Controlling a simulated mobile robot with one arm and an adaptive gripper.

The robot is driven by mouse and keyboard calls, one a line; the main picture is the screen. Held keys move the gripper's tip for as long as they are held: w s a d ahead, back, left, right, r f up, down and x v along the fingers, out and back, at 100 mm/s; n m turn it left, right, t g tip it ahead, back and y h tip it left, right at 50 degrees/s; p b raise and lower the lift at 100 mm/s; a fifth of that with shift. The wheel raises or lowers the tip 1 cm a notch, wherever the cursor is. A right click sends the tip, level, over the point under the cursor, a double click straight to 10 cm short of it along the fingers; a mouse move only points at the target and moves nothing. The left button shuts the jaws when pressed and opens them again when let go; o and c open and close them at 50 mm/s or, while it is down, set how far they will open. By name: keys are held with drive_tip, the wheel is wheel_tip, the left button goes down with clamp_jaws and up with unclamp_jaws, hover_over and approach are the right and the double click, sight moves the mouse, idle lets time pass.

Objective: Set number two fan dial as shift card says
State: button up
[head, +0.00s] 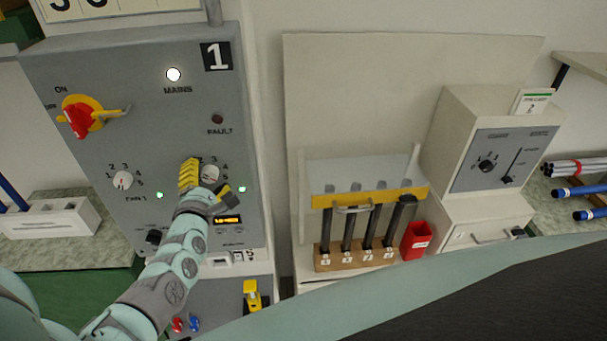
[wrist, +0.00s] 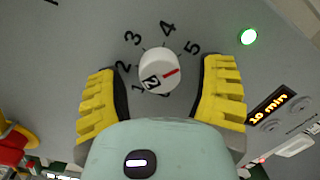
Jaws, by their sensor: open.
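The white fan dial (wrist: 158,71) shows in the wrist view with a small label reading 2 and a red pointer line. The line points right and slightly up, roughly toward the 5 on the scale. In the head view this dial (head: 210,172) sits on the grey panel marked 1. My gripper (head: 206,181) is open, its yellow fingers on either side of the dial with gaps, also in the wrist view (wrist: 160,95).
The left dial (head: 122,180) on the panel is labelled Fan 1. A red-and-yellow main switch (head: 81,117) is upper left. A small amber display (wrist: 268,105) is right of the gripper. A rod rack (head: 355,258) and red bin (head: 416,239) stand right.

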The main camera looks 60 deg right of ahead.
drive_tip(key=shift+o, duration=0.3)
drive_tip(key=shift+d, duration=0.15)
drive_tip(key=c, duration=1.2)
drive_tip(key=shift+c, duration=0.2)
drive_tip(key=shift+f+n+b, duration=0.1)
drive_tip(key=shift+n+b, duration=0.3)
drive_tip(key=shift+b, duration=0.1)
clamp_jaws()
drive_tip(key=n+b, duration=0.2)
drive_tip(key=shift+f+b, duration=0.25)
drive_tip(key=shift+b, duration=0.05)
drive_tip(key=n+t+b, duration=0.1)
drive_tip(key=n+b, duration=0.3)
drive_tip(key=n, duration=0.3)
unclamp_jaws()
drive_tip(key=n+b, duration=0.2)
drive_tip(key=n, duration=0.4)
drive_tip(key=shift+t, duration=0.3)
drive_tip(key=n+b, duration=0.1)
drive_tip(key=n, duration=0.4)
drive_tip(key=shift+s+t+y+b, duration=0.1)
drive_tip(key=shift+t+y+b, duration=0.2)
drive_tip(key=shift+t+b, duration=0.1)
clamp_jaws()
drive_tip(key=shift+n, duration=0.3)
